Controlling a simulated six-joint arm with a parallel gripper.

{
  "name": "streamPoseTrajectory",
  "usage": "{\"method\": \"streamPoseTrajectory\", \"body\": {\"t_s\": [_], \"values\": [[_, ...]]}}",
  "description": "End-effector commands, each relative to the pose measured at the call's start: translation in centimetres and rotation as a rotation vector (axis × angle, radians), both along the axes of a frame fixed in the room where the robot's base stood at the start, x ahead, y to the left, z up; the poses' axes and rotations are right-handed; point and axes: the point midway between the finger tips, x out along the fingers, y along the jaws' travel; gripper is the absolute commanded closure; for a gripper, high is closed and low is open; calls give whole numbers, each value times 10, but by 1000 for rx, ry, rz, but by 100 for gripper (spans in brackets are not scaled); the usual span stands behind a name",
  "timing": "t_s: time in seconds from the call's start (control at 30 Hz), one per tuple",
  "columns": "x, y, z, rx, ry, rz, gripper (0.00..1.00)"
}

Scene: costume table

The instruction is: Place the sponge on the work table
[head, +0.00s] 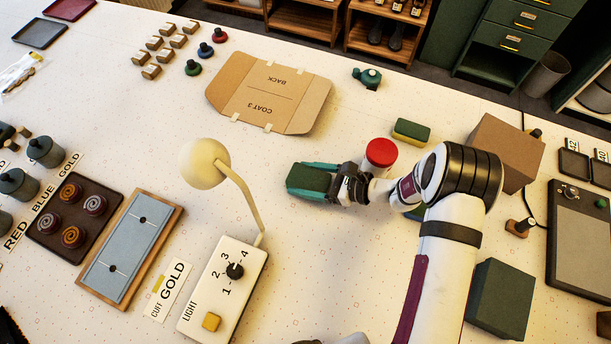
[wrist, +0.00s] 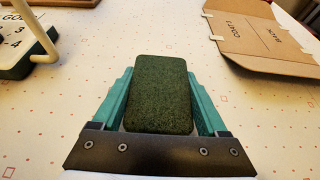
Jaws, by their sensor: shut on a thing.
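My gripper (head: 311,181) is shut on a dark green sponge (head: 306,177), with one teal finger along each long side. In the wrist view the sponge (wrist: 161,93) lies between the two fingers, its rough green face toward the camera. The work table (head: 330,262) is white with small printed marks, and it also shows in the wrist view (wrist: 268,122). The sponge is over an open part of the table, close to its surface. I cannot tell whether its underside touches. A second sponge (head: 411,131), green and yellow, lies on the table to the right.
The light box (head: 222,290) with its round lamp (head: 204,163) stands left of my gripper. The cardboard coat pattern (head: 268,92) lies behind. A red-capped jar (head: 381,152) and a brown box (head: 503,152) stand to the right. Bare table lies between the lamp and my gripper.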

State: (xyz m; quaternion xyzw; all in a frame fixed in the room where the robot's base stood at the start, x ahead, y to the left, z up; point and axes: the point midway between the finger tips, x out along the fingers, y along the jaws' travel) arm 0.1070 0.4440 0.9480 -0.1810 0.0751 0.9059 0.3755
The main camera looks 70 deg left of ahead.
Motion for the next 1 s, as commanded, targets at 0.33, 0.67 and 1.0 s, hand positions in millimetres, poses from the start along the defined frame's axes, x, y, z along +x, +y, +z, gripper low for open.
{"method": "streamPoseTrajectory", "body": {"t_s": [0.33, 0.67, 1.0], "values": [[0, 0, -2, -1, 1, 0, 0], [15, -14, 9, 1, 1, -3, 0], [33, -33, 65, 4, -2, 1, 0]]}}
